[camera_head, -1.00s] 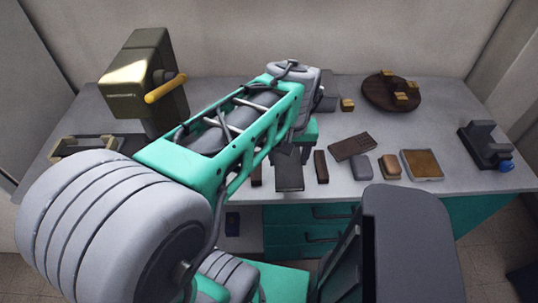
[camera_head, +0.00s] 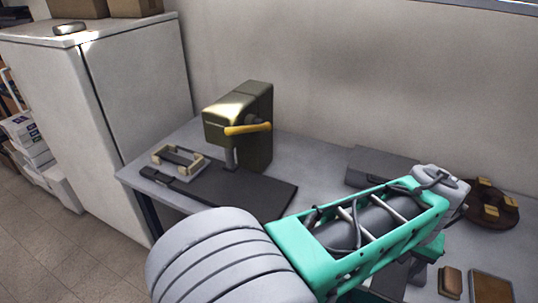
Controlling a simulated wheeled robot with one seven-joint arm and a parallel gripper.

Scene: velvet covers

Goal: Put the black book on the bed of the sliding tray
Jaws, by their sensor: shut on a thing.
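The sliding tray (camera_head: 196,170) is at the left end of the table, a small grey bed with cream pieces along its edges. It sits at the left end of a long dark base plate (camera_head: 250,193) that runs under an olive press (camera_head: 257,135) with a yellow handle. The black book (camera_head: 389,281) is at the lower right, partly hidden behind my arm. My gripper (camera_head: 416,272) is at the book, mostly hidden by my arm, and is shut on it. Whether the book is clear of the table I cannot tell.
A flat grey box (camera_head: 379,165) lies behind my arm. A round brown holder (camera_head: 490,206), a brown block (camera_head: 450,282) and a framed brown pad (camera_head: 490,288) are at the right. A white cabinet (camera_head: 140,90) stands left.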

